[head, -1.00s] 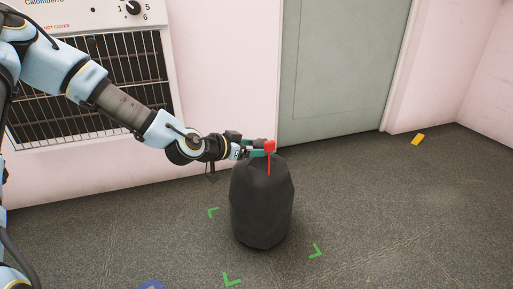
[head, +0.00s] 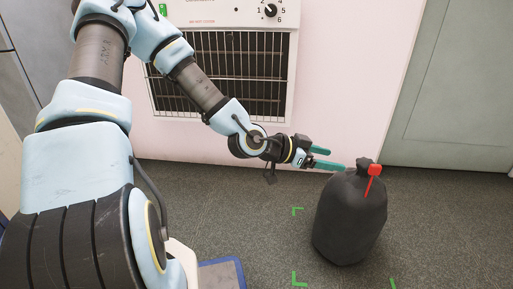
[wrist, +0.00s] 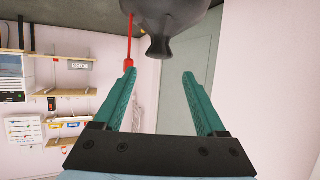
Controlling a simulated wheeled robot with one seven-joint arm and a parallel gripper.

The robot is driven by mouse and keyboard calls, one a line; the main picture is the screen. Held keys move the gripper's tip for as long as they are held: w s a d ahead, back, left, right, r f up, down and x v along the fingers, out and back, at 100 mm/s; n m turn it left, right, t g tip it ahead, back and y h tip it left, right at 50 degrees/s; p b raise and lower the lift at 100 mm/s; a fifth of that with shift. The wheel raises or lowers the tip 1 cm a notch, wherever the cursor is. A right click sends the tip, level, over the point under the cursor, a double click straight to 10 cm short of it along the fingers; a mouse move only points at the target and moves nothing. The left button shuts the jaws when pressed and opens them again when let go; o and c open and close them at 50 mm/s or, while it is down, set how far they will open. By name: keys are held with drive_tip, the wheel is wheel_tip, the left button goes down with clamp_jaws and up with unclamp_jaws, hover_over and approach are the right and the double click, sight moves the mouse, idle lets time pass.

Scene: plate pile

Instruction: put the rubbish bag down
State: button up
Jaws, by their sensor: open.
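The black rubbish bag (head: 350,218) stands upright on the grey floor, with a red tie and tag (head: 374,171) at its knotted top. Green corner marks (head: 297,211) lie on the floor around it. My gripper (head: 337,160) is open and empty, just left of the bag's neck, with its teal fingers pointing toward it. In the wrist view, the open fingers of my gripper (wrist: 160,72) are apart, and the bag's neck (wrist: 159,46) shows beyond their tips, not between them.
A wall heater with a grille (head: 236,75) is behind my arm. A grey-green door (head: 455,90) is at the right. A blue-edged item (head: 222,274) lies on the floor at the bottom. The wrist view shows wall shelves (wrist: 62,92). Floor left of the bag is clear.

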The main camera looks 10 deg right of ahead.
drive_tip(key=w+a+f+n+t+y, duration=0.1)
drive_tip(key=w+a+f+n+y, duration=0.2)
drive_tip(key=a, duration=0.6)
drive_tip(key=w+a+f+n+t+y, duration=0.1)
drive_tip(key=w+a+f+n+y, duration=0.15)
drive_tip(key=a+y, duration=0.45)
drive_tip(key=s+a+r+n+y, duration=0.1)
drive_tip(key=a+r+n, duration=0.4)
drive_tip(key=a, duration=0.6)
drive_tip(key=s+a+r+n+y, duration=0.1)
drive_tip(key=a+r+n, duration=0.4)
drive_tip(key=a, duration=0.6)
drive_tip(key=shift+n+g+y, duration=0.3)
drive_tip(key=shift+n+y, duration=0.35)
drive_tip(key=shift+y, duration=0.05)
drive_tip(key=shift+a+r, duration=0.1)
drive_tip(key=shift+r, duration=0.1)
